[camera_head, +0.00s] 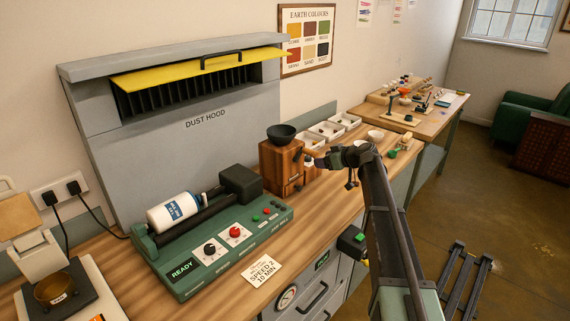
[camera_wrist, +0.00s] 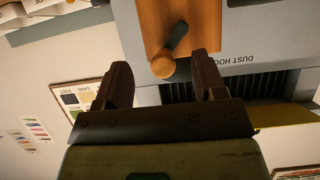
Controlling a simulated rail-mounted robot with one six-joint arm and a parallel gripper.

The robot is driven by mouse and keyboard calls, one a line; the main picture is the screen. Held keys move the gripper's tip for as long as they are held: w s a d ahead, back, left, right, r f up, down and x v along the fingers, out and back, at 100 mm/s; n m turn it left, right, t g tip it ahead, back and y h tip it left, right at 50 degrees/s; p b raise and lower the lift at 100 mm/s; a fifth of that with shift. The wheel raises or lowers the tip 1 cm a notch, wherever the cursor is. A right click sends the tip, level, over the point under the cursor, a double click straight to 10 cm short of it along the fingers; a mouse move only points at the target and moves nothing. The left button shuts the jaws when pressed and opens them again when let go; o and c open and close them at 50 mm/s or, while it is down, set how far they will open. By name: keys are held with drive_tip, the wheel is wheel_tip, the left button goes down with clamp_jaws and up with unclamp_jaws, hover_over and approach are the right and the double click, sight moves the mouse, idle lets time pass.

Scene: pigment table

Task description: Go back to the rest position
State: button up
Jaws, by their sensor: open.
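My gripper (camera_head: 322,161) reaches in from the right beside the wooden hand mill. In the wrist view its two dark fingers (camera_wrist: 163,60) are spread apart and nothing is clamped between them. The wooden mill (camera_head: 281,166), with a dark funnel on top, stands on the bench. In the wrist view the picture is upside down; the mill body (camera_wrist: 203,22) is at the top, and its round wooden crank knob (camera_wrist: 163,67) shows in the gap between the fingertips. I cannot tell how deep the knob sits between them. My arm comes up from the lower right.
A green roller machine (camera_head: 210,245) reading READY holds a white jar (camera_head: 174,212) left of the mill. A grey dust hood (camera_head: 200,120) stands behind. White trays (camera_head: 326,130) and a white bowl (camera_head: 375,136) are near my wrist.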

drive_tip(key=shift+s+d, duration=0.75)
drive_tip(key=shift+s, duration=0.05)
drive_tip(key=s+a+f+m+g+h, duration=0.2)
drive_tip(key=s+f+m+g+h, duration=0.1)
drive_tip(key=s, duration=1.1)
drive_tip(key=s+a+f+m+g+h, duration=0.1)
drive_tip(key=s+f+m+g+h, duration=0.2)
drive_tip(key=s, duration=1.1)
drive_tip(key=s+a+f+m+g+h, duration=0.2)
drive_tip(key=s+f+g, duration=0.1)
drive_tip(key=s, duration=1)
drive_tip(key=shift+s+a+f+m+h, duration=0.3)
drive_tip(key=shift+s+f+m+h, duration=0.05)
drive_tip(key=shift+s+m+h, duration=0.05)
